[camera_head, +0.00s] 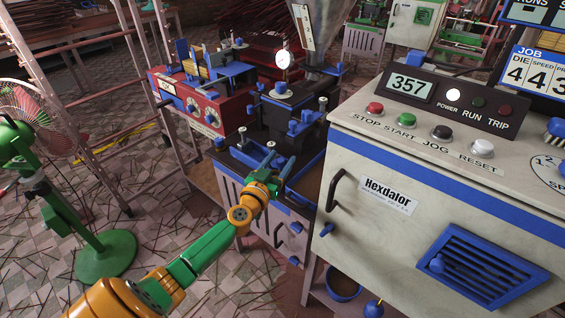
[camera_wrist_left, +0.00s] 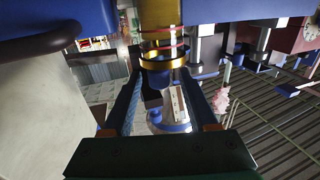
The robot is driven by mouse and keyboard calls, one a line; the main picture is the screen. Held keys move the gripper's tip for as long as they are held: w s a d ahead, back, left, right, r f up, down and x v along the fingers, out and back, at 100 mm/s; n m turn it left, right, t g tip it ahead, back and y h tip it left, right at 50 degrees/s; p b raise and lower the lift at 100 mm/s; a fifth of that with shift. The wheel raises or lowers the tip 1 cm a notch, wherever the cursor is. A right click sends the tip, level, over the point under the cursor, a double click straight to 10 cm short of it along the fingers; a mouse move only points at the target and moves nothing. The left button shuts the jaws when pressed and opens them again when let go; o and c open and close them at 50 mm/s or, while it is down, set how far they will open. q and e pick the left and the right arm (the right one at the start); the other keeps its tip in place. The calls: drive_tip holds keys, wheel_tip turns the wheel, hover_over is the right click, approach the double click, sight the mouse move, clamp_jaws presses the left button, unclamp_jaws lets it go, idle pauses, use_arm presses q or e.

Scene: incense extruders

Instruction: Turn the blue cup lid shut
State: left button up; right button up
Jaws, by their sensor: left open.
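My left gripper (camera_head: 279,161) is open at the front of the dark extruder bed, left of the white cabinet. In the left wrist view its two fingers (camera_wrist_left: 160,88) stand apart with no thing clearly held. The lid is not distinct in the head view, where the gripper and machine crowd that spot. My right gripper is out of view.
The white Hexdalor cabinet (camera_head: 392,240) with a dark handle (camera_head: 334,190) stands close on the right. A green fan stand (camera_head: 105,255) is at left. Scattered sticks lie on the tiled floor.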

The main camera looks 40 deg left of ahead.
use_arm(q)
drive_tip(key=shift+w, duration=0.15)
clamp_jaws()
drive_tip(key=y+p, duration=0.1)
drive_tip(key=n+y+p, duration=0.1)
drive_tip(key=p, duration=0.1)
drive_tip(key=shift+d+r+n+g, duration=0.1)
drive_tip(key=shift+r+n+g, duration=0.2)
drive_tip(key=n+g+y+p, duration=0.1)
drive_tip(key=y, duration=0.1)
drive_tip(key=shift+f+n+y, duration=0.1)
drive_tip(key=shift+n+y, duration=0.2)
drive_tip(key=shift+y, duration=0.1)
drive_tip(key=shift+n+y+p, duration=0.3)
drive_tip(key=shift+n+y, duration=0.1)
drive_tip(key=shift+f+n+g+y, duration=0.2)
drive_tip(key=shift+n+g+y, duration=0.4)
drive_tip(key=shift+g+y, duration=0.25)
drive_tip(key=shift+n+g+y+b, duration=0.45)
drive_tip(key=shift+n+g+y, duration=0.6)
drive_tip(key=shift+y, duration=0.2)
